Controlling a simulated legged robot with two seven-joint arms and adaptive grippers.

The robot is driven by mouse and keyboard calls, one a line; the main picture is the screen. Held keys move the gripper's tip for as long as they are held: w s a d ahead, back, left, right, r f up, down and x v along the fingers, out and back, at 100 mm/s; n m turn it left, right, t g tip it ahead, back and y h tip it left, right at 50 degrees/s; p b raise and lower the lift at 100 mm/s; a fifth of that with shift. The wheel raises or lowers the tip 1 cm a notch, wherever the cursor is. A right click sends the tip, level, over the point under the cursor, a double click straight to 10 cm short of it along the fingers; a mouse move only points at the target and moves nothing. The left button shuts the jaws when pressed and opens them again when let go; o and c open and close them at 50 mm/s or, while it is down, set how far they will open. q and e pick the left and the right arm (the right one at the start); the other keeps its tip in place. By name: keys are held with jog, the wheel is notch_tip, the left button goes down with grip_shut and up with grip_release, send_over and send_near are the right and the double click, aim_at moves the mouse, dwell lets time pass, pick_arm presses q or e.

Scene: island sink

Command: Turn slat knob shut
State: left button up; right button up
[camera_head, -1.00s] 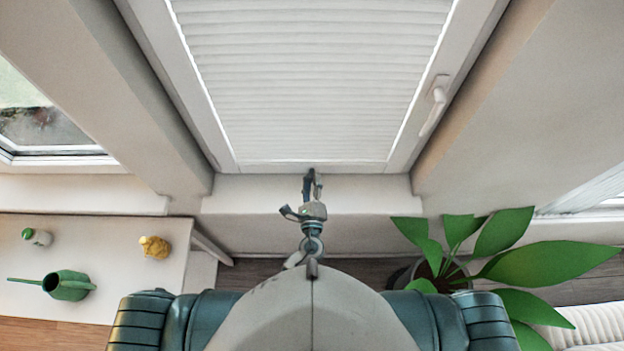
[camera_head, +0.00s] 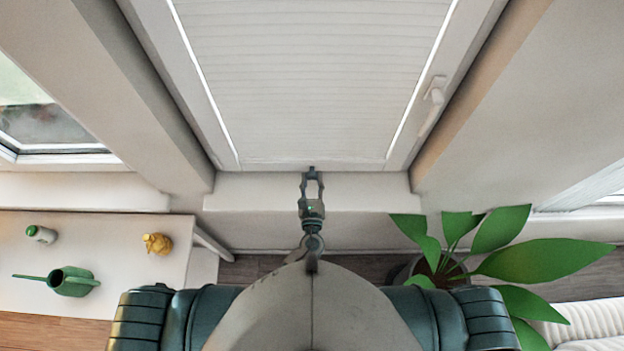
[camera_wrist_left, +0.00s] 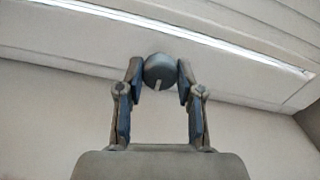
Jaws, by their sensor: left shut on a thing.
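The slat knob (camera_wrist_left: 160,71) is a round dark grey knob with a pale mark on its face. It shows in the left wrist view, on the bottom edge of the blind's frame. My left gripper (camera_wrist_left: 159,76) is shut on it, one finger on each side. In the head view my left gripper (camera_head: 312,176) reaches up to the bottom of the white slatted blind (camera_head: 315,85); the knob there is small and mostly hidden by the fingers. The slats lie flat and look closed. My right gripper is not in view.
A window handle (camera_head: 435,93) sits on the right frame. A leafy green plant (camera_head: 500,255) stands at lower right. At left, a white table (camera_head: 120,250) holds a green watering can (camera_head: 70,282), a small bottle (camera_head: 40,234) and a yellow figure (camera_head: 157,243).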

pick_arm(q)
jog(key=shift+s+f, duration=0.1)
jog(key=shift+f, duration=0.15)
jog(key=o, duration=1)
jog(key=shift+o, duration=0.7)
jog(key=shift+w+r, duration=0.1)
jog(key=shift+w, duration=0.1)
jog(key=s, duration=0.7)
jog(key=shift+s, duration=0.3)
jog(key=shift+d, duration=0.1)
